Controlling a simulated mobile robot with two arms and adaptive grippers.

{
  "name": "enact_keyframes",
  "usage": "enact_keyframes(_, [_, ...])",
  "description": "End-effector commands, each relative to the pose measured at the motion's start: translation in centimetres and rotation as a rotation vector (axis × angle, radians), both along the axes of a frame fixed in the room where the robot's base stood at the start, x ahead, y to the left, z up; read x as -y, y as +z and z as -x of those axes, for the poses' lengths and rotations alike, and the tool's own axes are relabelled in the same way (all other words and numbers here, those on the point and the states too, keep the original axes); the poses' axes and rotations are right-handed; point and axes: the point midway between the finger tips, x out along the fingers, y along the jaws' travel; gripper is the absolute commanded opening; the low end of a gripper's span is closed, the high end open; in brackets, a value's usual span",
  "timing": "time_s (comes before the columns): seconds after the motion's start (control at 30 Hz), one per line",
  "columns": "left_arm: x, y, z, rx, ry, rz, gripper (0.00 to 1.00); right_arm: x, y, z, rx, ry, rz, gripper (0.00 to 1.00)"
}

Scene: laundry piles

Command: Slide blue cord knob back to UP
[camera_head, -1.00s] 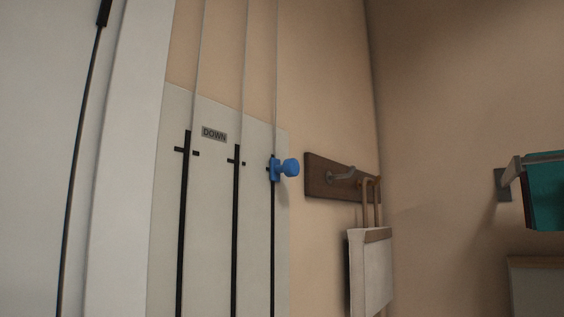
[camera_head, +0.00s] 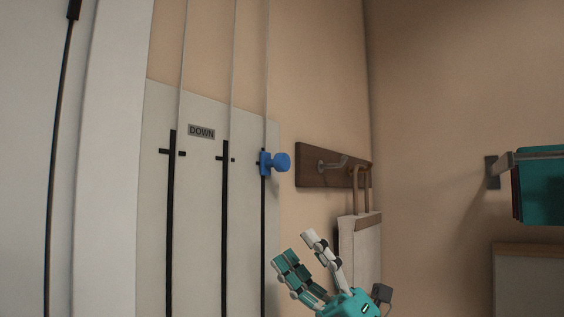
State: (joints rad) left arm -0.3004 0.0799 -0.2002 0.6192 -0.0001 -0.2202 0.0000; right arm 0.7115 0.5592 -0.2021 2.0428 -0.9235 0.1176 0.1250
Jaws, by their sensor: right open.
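The blue cord knob (camera_head: 275,162) sits at the upper end of the rightmost black slot on the pale wall panel (camera_head: 198,200), beside that slot's cross mark. A thin cord runs up from it. The label DOWN (camera_head: 201,131) is at the panel's top, left of the knob; no UP label shows in view. My right gripper (camera_head: 296,248), teal and white, is at the bottom centre, below the knob and apart from it. Its fingers are spread and hold nothing. My left gripper is not in view.
A dark wooden hook rail (camera_head: 310,166) is on the wall right of the knob, with a pale bag (camera_head: 361,245) hanging close to my right gripper. A teal cloth (camera_head: 543,188) hangs on a bracket at the far right, above a pale cabinet (camera_head: 530,282).

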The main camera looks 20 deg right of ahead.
Motion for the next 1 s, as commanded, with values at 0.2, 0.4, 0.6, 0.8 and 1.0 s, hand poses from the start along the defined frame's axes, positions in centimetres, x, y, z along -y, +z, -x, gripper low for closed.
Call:
enact_keyframes(0.2, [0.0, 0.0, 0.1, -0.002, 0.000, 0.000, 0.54, -2.4, 7.8, 3.7, 0.344, -0.168, 0.645, 0.56])
enact_keyframes(0.4, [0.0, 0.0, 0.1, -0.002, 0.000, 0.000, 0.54, 2.8, 11.9, 4.5, 0.362, -0.454, 1.108, 0.56])
enact_keyframes(0.6, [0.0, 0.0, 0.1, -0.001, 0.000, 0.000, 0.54, 8.7, 14.3, 5.8, 0.253, -0.644, 1.305, 0.56])
enact_keyframes(0.8, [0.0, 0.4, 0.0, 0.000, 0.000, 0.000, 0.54, 9.5, 14.7, 5.5, 0.218, -0.677, 1.341, 0.56])
enact_keyframes(1.0, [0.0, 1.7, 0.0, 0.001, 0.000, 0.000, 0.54, 7.2, 14.9, 2.8, 0.222, -0.672, 1.340, 0.56])
